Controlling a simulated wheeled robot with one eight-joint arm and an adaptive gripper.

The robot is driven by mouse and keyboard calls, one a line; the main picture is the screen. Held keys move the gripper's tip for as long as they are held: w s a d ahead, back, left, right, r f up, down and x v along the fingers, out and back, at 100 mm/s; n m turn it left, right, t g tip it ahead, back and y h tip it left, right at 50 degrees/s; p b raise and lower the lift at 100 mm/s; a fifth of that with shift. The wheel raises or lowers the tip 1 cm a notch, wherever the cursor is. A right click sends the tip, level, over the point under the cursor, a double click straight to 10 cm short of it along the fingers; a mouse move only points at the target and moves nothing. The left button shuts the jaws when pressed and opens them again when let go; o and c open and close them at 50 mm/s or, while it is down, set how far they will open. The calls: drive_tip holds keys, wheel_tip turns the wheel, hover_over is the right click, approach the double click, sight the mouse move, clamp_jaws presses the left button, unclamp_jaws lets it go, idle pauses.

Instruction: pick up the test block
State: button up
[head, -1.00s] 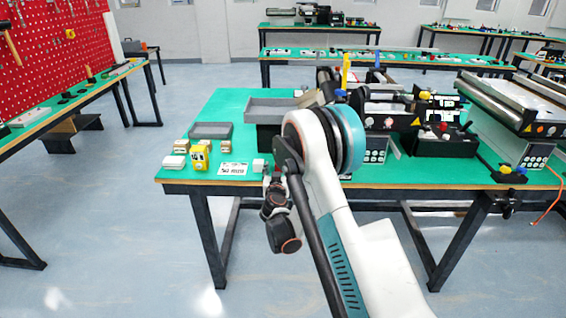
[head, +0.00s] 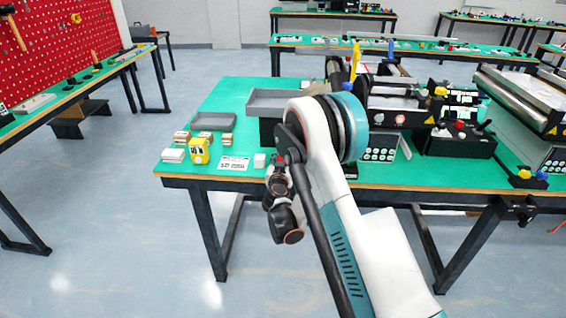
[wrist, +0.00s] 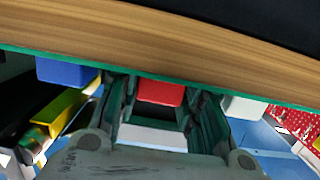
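My gripper (wrist: 165,118) is open in the wrist view, its two fingers apart. That view looks upside down, with the table's wooden edge across the top. A red block (wrist: 160,92) shows in line with the gap between the fingers, and I see no grip on it. A blue block (wrist: 66,72) and a white block (wrist: 243,107) are on either side of it. The white block also shows in the head view (head: 260,160), at the table's front edge. There my gripper (head: 278,180) is just right of it, partly hidden. I cannot tell which block is the test block.
A printed card (head: 234,163), a yellow box (head: 199,151) and small white boxes (head: 173,155) lie left on the green table (head: 225,100). Grey trays (head: 282,101) stand behind. Conveyor machines (head: 395,100) fill the right. Floor in front is open.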

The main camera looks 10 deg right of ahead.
sight(283, 158)
drive_tip(key=shift+c, duration=1.4)
drive_tip(key=shift+r, duration=0.1)
wheel_tip(283, 158, up, 19)
drive_tip(key=p, duration=0.7)
drive_tip(key=s+r, duration=0.1)
drive_tip(key=s, duration=1)
drive_tip(key=s+r, duration=0.2)
drive_tip(key=s, duration=0.9)
drive_tip(key=shift+s+r, duration=0.25)
drive_tip(key=shift+r, duration=0.05)
